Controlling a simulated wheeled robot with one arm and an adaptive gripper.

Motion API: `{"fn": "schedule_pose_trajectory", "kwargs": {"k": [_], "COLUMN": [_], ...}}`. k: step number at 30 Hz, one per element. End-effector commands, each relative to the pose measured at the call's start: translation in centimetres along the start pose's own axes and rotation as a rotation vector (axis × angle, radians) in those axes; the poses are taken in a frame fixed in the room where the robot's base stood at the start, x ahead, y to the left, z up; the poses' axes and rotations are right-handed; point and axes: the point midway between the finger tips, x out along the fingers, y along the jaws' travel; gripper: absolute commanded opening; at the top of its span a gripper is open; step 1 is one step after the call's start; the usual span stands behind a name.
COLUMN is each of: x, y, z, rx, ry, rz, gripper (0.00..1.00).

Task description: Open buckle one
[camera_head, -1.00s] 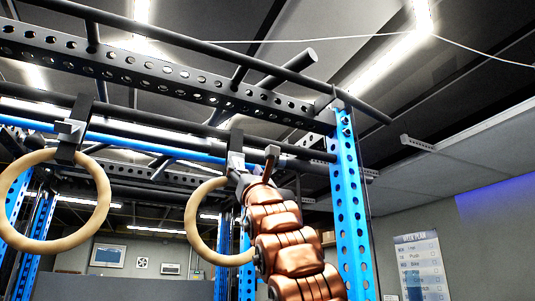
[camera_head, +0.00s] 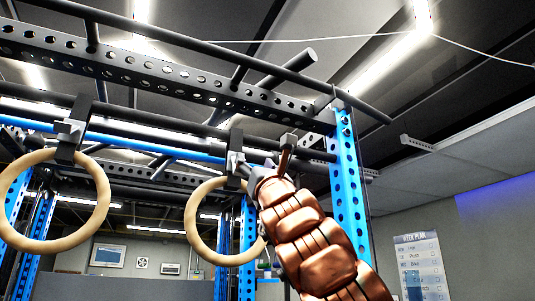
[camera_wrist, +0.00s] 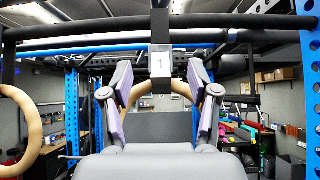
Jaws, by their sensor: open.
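Buckle one (camera_wrist: 160,62), a pale block with the label "1", sits on a black strap (camera_wrist: 160,22) straight ahead in the wrist view. In the head view this buckle (camera_head: 235,161) is on the right strap, above a wooden ring (camera_head: 193,222). The ring's upper arc (camera_wrist: 181,87) shows behind my fingers in the wrist view. My gripper (camera_wrist: 158,72) is open and empty, with one finger on each side of the buckle's line of view. In the head view my gripper (camera_head: 262,172) is just right of the strap; contact cannot be told.
A second ring (camera_head: 104,205) hangs at the left from its own strap and buckle (camera_head: 69,130). Black crossbars (camera_head: 200,88) run above, and a blue perforated post (camera_head: 347,200) stands right of my arm. Racks and shelves are farther back.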

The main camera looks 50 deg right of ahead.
Motion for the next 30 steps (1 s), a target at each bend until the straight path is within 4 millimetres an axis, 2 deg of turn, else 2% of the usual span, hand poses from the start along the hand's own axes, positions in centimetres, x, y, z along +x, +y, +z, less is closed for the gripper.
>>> {"fn": "schedule_pose_trajectory", "kwargs": {"k": [3,12,26,30], "x": [-1.3,-3.6,-4.1,-4.2], "y": [-0.1,0.0,-0.1,1.0], "z": [1.4,3.7,4.2,4.4], "rx": [0.002,0.002,0.0,0.031], "ry": [-0.005,-0.004,-0.001,-0.01], "rz": [0.001,0.001,-0.001,0.035], "gripper": [0.6,0.6,0.6,0.6]}}
